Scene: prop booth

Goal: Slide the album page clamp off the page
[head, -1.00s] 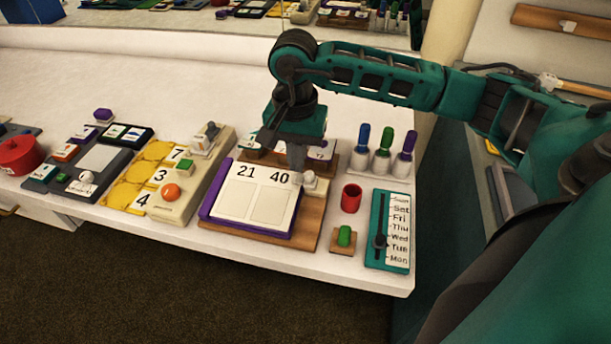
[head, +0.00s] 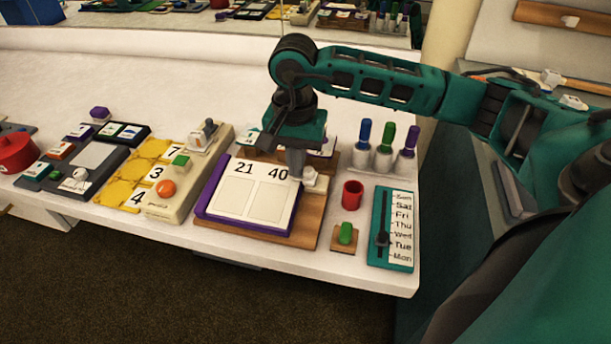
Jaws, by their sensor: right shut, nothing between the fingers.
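The album page (head: 267,203) is a cream sheet marked 21 and 40, on a purple-edged album on a wooden base (head: 309,227). A small whitish clamp (head: 317,182) sits at the page's upper right edge. My right gripper (head: 296,176) comes down from above, shut and empty. Its fingertips are at the page's upper right corner, close against the clamp's left side. I cannot tell whether they touch it. The fingers hide part of the clamp and of the page's corner. My left gripper is not in view.
Right of the album stand a red cup (head: 352,195), a green block on a small wooden base (head: 345,236) and a teal weekday slider board (head: 391,230). Several colour-topped pegs (head: 384,150) stand behind. A yellow hexagon board (head: 150,175) lies left. The table's front edge is close.

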